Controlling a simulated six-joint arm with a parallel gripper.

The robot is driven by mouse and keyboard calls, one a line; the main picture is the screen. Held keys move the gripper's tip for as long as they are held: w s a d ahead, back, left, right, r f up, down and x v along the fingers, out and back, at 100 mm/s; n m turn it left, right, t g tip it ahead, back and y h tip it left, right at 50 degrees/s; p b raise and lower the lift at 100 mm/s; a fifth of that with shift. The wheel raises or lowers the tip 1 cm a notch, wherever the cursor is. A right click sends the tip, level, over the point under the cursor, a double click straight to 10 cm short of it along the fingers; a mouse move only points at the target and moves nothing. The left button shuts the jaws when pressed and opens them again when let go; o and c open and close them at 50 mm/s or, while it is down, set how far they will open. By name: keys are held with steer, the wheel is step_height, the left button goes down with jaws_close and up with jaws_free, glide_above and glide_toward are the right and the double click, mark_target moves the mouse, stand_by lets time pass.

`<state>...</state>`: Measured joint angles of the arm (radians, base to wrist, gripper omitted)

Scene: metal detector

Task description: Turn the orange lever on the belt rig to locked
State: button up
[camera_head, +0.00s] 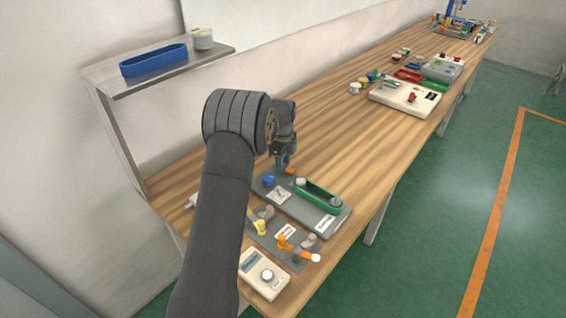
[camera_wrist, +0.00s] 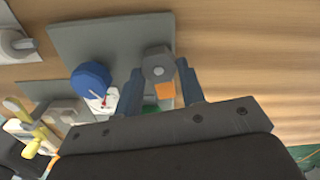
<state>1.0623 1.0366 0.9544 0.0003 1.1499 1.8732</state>
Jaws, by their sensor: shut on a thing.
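The belt rig (camera_head: 302,212) is a dark grey plate on the wooden bench, with a green belt (camera_head: 318,196) around its rollers, a blue knob (camera_head: 268,180) and a white dial (camera_head: 279,196). The orange lever (camera_head: 290,170) shows at the rig's far end beside my gripper (camera_head: 284,165). In the wrist view my gripper (camera_wrist: 160,88) has its two fingers on either side of a grey hub and the orange lever (camera_wrist: 165,90), and is shut on the lever. Most of the lever is hidden; I cannot read its position. The blue knob (camera_wrist: 90,78) is left of the fingers.
Nearer is a plate with a yellow handle (camera_head: 261,228) and another orange handle (camera_head: 297,249), then a white box with a knob (camera_head: 264,274). A shelf with a blue tray (camera_head: 153,61) is at the left. Bare wood lies behind the rig.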

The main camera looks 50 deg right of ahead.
steer(key=shift+m, duration=1)
steer(key=shift+a, duration=0.1)
steer(key=o, duration=0.7)
steer(key=shift+s, duration=0.1)
step_height(320, 180, up, 17)
steer(key=shift+r, duration=0.2)
